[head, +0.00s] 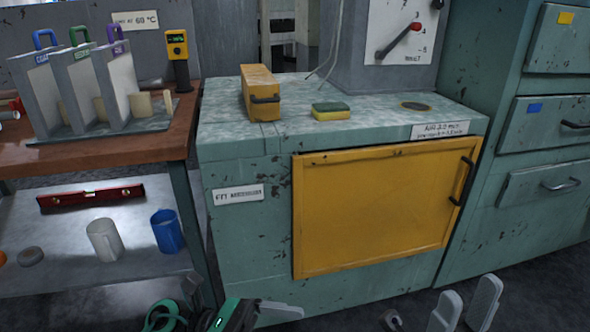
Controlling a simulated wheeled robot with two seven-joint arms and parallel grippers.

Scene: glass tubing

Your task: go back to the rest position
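My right gripper (466,303) shows at the bottom edge, right of centre. Its two grey rounded fingers point up with a clear gap between them, and nothing is seen in the gap. It is in front of the teal cabinet and below the yellow door. Part of my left gripper (236,315) shows at the bottom edge, left of centre, as dark and green parts with a pale finger-like piece to the right. Its opening cannot be made out. Most of both arms lies outside the picture.
The teal cabinet (240,233) has a shut yellow door (375,212).

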